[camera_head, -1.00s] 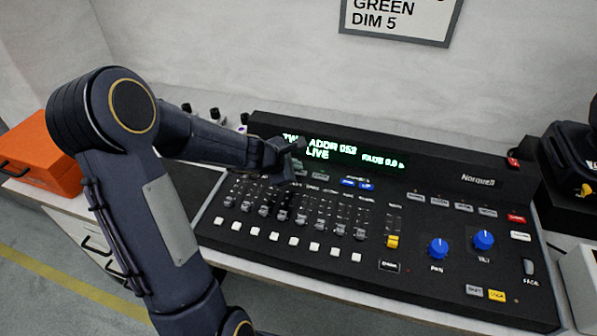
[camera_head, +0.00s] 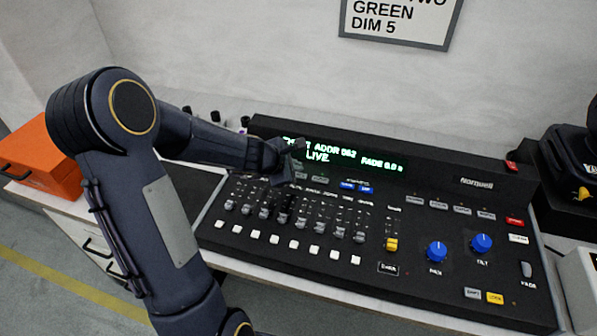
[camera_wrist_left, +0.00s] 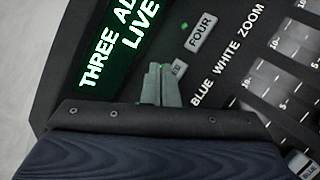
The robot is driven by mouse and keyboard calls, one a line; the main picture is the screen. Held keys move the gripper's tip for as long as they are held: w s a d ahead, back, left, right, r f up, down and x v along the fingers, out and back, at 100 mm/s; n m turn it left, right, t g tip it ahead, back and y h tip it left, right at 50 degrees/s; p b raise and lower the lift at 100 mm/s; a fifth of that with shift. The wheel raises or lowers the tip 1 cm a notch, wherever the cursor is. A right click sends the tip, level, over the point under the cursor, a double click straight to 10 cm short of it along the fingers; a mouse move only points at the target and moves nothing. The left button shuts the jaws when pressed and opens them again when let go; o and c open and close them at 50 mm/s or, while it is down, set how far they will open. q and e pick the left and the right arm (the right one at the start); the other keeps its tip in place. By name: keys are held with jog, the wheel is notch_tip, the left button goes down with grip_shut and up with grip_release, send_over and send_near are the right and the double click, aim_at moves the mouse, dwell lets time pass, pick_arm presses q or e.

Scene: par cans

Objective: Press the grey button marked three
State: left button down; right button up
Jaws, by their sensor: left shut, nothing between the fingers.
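The grey button marked three (camera_wrist_left: 179,68) is mostly covered by my left gripper in the left wrist view; only its end with "EE" shows. My left gripper (camera_wrist_left: 160,88) is shut and empty, its fingertips at that button. I cannot tell whether they touch it. In the head view the left gripper (camera_head: 295,160) is over the upper left of the black console (camera_head: 440,275), just below the display. The grey button marked four (camera_wrist_left: 201,34) lies beside it, uncovered. The display (camera_wrist_left: 118,45) reads "THREE AD..." and "LIVE" in the wrist view. My right gripper is out of view.
Faders, white buttons and blue knobs (camera_head: 437,252) cover the console. A sign (camera_head: 398,22) on the wall behind reads "TWO GREEN DIM 5". An orange case (camera_head: 42,155) stands at the left, a dark device (camera_head: 570,165) at the right.

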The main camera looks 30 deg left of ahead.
pick_arm(q)
jog(key=shift+r, duration=0.1)
notch_tip(320, 180, up, 5)
jog(key=p, duration=0.4)
jog(key=shift+p, duration=0.35)
dwell(0.6)
jog(key=s+d+r+m+h, duration=0.4)
jog(key=s+d+r+m, duration=0.7)
jog(key=s+r+m, duration=0.15)
jog(key=s+f+m+g+y, duration=0.2)
jog(key=s+m, duration=0.8)
jog(key=s, duration=0.5)
jog(key=shift+s+d+f+m+g, duration=0.2)
jog(key=shift+d+f+m+g, duration=0.2)
jog(key=shift+f+g, duration=0.35)
